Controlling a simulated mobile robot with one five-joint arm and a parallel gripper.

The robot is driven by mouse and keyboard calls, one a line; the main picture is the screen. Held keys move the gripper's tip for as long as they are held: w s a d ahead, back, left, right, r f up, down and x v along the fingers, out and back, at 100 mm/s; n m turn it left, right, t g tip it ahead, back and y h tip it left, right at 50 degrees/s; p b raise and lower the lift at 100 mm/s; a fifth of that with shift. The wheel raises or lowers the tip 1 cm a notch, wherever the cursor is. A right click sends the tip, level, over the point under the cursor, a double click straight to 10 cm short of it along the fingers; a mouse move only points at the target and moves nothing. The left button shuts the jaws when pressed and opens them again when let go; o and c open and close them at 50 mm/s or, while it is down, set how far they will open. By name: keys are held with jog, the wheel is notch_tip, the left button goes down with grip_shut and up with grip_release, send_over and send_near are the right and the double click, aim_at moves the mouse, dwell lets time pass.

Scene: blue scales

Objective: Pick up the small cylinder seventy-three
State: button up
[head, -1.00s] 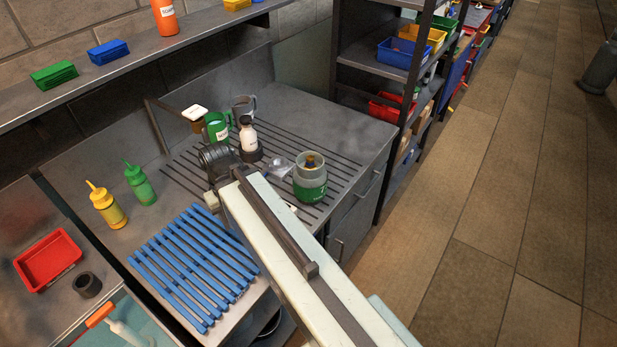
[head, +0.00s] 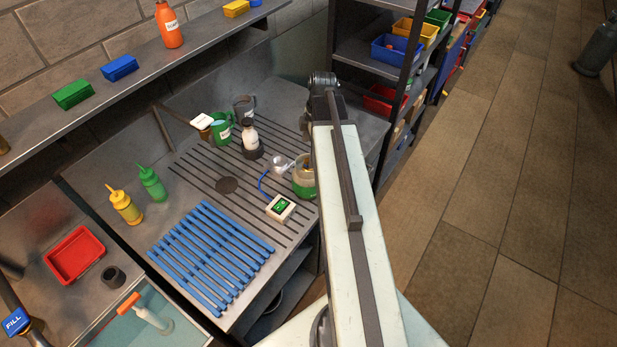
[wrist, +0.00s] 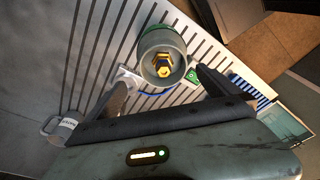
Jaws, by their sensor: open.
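The small cylinder (head: 303,183) is a squat grey and green canister standing on the slotted drain top; my arm partly hides it in the head view. In the wrist view the small cylinder (wrist: 150,68) is seen from above, with a brass valve in its collar. No number on it can be read. My gripper (wrist: 163,80) is open, with its two fingers apart and nothing between them. The cylinder appears beyond the fingertips, roughly centred between them; contact does not show. In the head view the dark end of my arm is beyond the cylinder, with the fingers indistinct.
A small device with a green screen (head: 280,208) and a blue cable lies beside the cylinder. A blue slatted rack (head: 212,254) lies in front. Shelving (head: 352,75) stands right.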

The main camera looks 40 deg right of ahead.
aim_at(308, 159)
jog(key=f+b, duration=0.4)
jog(key=f, duration=0.1)
jog(key=a+f+b, duration=0.1)
jog(key=f+b, duration=0.1)
jog(key=shift+s+f+b, duration=0.1)
jog(key=shift+f+b, duration=0.2)
jog(key=shift+r, duration=0.2)
jog(key=shift+c, duration=0.7)
jog(key=c, duration=2)
